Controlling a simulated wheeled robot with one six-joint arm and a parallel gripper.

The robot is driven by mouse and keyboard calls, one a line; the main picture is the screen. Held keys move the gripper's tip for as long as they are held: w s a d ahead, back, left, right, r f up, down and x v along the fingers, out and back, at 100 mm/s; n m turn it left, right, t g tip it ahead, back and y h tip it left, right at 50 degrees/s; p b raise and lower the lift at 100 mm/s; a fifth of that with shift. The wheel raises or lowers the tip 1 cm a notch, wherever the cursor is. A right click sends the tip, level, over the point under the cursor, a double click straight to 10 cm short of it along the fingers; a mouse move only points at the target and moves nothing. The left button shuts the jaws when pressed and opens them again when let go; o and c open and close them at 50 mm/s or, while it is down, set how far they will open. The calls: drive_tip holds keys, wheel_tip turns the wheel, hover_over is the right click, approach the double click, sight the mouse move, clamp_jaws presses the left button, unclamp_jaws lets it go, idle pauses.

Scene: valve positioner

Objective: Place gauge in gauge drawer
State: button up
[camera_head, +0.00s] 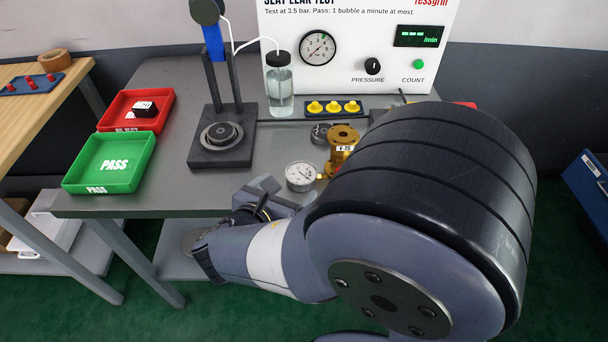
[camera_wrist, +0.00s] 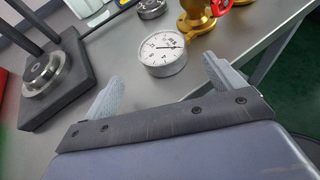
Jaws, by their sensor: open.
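The gauge (camera_head: 300,176) has a round white dial and sits on the grey bench, next to the brass valve (camera_head: 341,148). It also shows in the wrist view (camera_wrist: 163,54), dial facing up, with the brass valve (camera_wrist: 197,20) and its red handwheel just right of it. My gripper (camera_wrist: 165,84) is open and empty, its two fingers apart with the gauge beyond and between them. In the head view my arm hides part of the bench and most of the gripper. I see no gauge drawer that I can identify in either view.
A green PASS tray (camera_head: 108,163) and a red reject tray (camera_head: 137,108) stand at the bench's left. A dark press-like stand (camera_head: 222,148) is left of the gauge and also shows in the wrist view (camera_wrist: 62,92). A test panel (camera_head: 350,70) and bottle (camera_head: 280,88) stand behind.

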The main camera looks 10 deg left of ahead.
sight(295, 185)
drive_tip(key=x, duration=0.4)
drive_tip(key=shift+d+f+b, duration=0.1)
drive_tip(key=shift+d+b, duration=0.25)
drive_tip(key=shift+w+f, duration=0.2)
drive_tip(key=shift+w, duration=0.3)
drive_tip(key=shift+c, duration=0.4)
drive_tip(key=c, duration=1.2)
drive_tip(key=shift+r, duration=0.15)
